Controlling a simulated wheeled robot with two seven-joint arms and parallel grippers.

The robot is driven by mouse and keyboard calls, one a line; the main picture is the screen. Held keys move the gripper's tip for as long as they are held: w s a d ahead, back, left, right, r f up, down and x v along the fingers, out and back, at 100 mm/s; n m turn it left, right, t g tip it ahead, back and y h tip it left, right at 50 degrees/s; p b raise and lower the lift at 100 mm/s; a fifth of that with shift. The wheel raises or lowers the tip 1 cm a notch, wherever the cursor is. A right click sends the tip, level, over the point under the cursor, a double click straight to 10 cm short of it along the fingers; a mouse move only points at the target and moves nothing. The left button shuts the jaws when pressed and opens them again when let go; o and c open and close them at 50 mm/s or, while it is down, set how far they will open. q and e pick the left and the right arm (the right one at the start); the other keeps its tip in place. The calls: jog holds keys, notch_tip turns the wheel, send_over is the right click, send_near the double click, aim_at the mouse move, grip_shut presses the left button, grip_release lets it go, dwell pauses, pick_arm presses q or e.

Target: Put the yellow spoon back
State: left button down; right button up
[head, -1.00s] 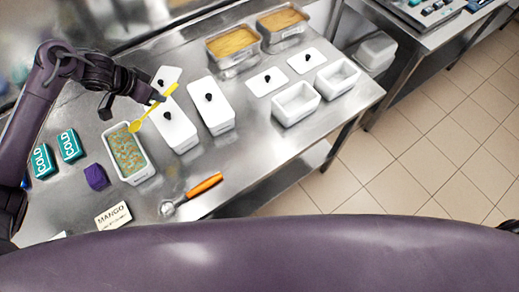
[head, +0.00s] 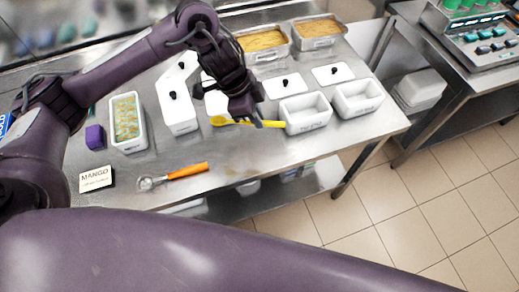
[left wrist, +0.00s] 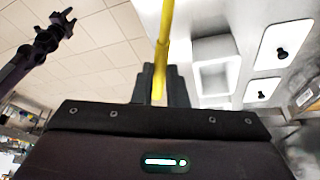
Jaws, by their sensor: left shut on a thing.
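The yellow spoon (head: 272,124) is held crosswise in my left gripper (head: 246,118) in the head view. Its bowl points left and its handle right, above the table just left of the empty white tubs. In the left wrist view the spoon (left wrist: 165,45) runs up from between the shut fingers (left wrist: 158,85). A tub of green-and-orange mix (head: 127,122) stands at the left of the table, away from the spoon. A dark arm that looks like my right one, with its gripper (left wrist: 63,18), shows small at upper left in the left wrist view.
Two empty white tubs (head: 305,113) stand right of my left gripper, with loose lids (head: 284,85) behind. Lidded white tubs (head: 176,107) stand to its left. An orange-handled scoop (head: 187,171) and a MANGO card (head: 95,179) lie in front. Yellow-filled pans (head: 262,42) stand at the back.

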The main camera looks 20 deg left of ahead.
pick_arm(q)
notch_tip(320, 180, down, 5)
jog(key=p, duration=0.1)
send_over(262, 154)
jog(key=a, duration=0.1)
jog(key=f, duration=0.6)
jog(key=shift+s+a+f, duration=0.15)
jog(key=shift+a+f, duration=0.05)
jog(key=shift+f, duration=0.1)
jog(key=shift+f+p, duration=0.4)
jog(key=shift+f, duration=1.6)
pick_arm(e)
jog(key=shift+r, duration=0.75)
pick_arm(q)
jog(key=shift+f, duration=0.15)
jog(key=c, duration=1.5)
grip_release()
jog(key=shift+o, duration=0.2)
pick_arm(e)
jog(key=shift+a+f, duration=0.1)
jog(key=shift+a, duration=0.2)
